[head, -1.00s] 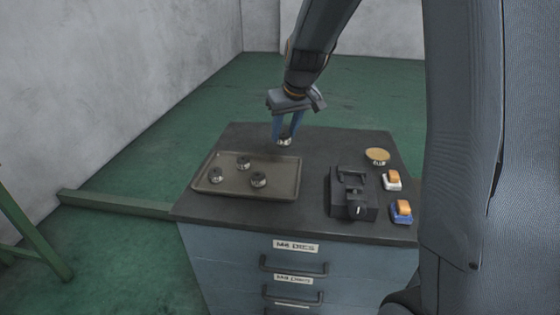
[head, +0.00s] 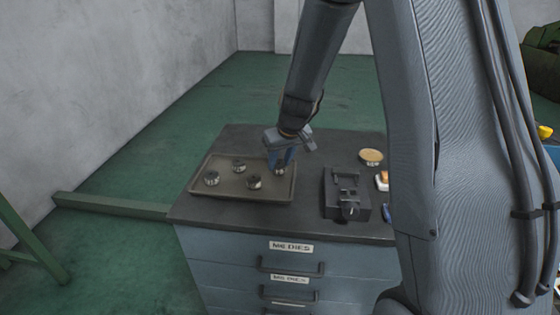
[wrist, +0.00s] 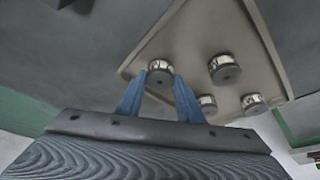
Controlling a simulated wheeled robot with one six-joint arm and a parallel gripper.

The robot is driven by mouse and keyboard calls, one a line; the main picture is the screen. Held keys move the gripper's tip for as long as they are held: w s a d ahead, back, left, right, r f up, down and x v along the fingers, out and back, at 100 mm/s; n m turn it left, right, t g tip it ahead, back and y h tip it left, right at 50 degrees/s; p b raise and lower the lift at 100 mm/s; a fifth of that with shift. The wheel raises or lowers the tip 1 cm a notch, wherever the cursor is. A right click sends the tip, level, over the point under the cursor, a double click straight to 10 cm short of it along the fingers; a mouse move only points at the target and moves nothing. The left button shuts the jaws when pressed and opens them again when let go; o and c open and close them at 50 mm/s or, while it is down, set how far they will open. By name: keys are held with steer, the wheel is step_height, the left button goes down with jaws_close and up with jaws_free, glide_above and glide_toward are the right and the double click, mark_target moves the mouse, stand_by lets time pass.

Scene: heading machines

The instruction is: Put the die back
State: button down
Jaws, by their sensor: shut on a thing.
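My gripper (head: 281,164) is shut on a round metal die (head: 280,171) at the back right part of the shallow tray (head: 225,192). In the wrist view, the blue fingers of my gripper (wrist: 160,84) stand on either side of the held die (wrist: 160,68). I cannot tell whether this die touches the tray floor. Three similar dies sit in the tray: one at the left (head: 211,178), one at the back (head: 238,165) and one at the front (head: 254,182). They also show in the wrist view beside the held one.
The tray stands on the dark top of a drawer cabinet (head: 290,262) with labelled drawers. A black vise-like fixture (head: 346,196) stands right of the tray. A round tan-topped item (head: 371,156) and an orange-and-white item (head: 382,180) are farther right, the latter partly hidden by my arm.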

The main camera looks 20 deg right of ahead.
steer(key=shift+f, duration=0.15)
steer(key=c, duration=1.2)
jaws_free()
steer(key=shift+r, duration=0.4)
steer(key=a+b+v, duration=0.1)
steer(key=b+v, duration=0.1)
steer(key=v, duration=0.9)
steer(key=s+f+g, duration=0.1)
steer(key=s+f, duration=0.2)
steer(key=s, duration=0.4)
steer(key=s+f+m+g, duration=0.1)
steer(key=s+f, duration=0.1)
steer(key=s, duration=0.5)
steer(key=s+f+m+g, duration=0.1)
steer(key=s+f, duration=0.2)
steer(key=s, duration=0.5)
steer(key=shift+s+f+h, duration=0.1)
steer(key=shift+f+h, duration=0.25)
steer(key=shift+h, duration=0.05)
